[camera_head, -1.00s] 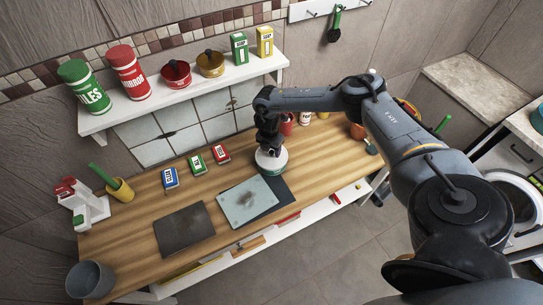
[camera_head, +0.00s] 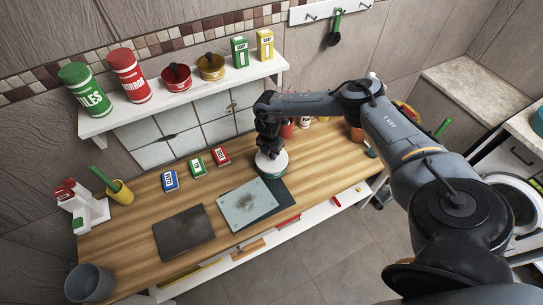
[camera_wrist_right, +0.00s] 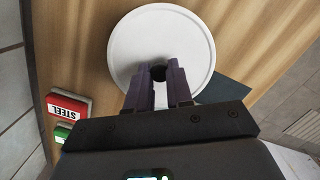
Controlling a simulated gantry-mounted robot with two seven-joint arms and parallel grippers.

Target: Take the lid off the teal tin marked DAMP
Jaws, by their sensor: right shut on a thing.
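The tin (camera_head: 274,174) stands on the wooden bench below the shelf, with a white lid and a green-teal side partly showing. Its marking cannot be read. In the right wrist view the round white lid (camera_wrist_right: 190,30) fills the upper middle. My right gripper (camera_head: 267,150) reaches it from above. In the right wrist view its two fingers (camera_wrist_right: 160,78) are shut on the dark knob (camera_wrist_right: 158,72) at the lid's middle. The fingers hide part of the knob and lid. I cannot tell whether the lid sits on the tin or is raised. My left gripper is not in view.
A pale plate (camera_head: 240,207) and a dark slate (camera_head: 183,232) lie in front of and left of the tin. Blue (camera_head: 170,180), green (camera_head: 197,168) and red (camera_head: 221,156) boxes stand behind. The shelf (camera_head: 110,127) holds canisters, pots and boxes.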

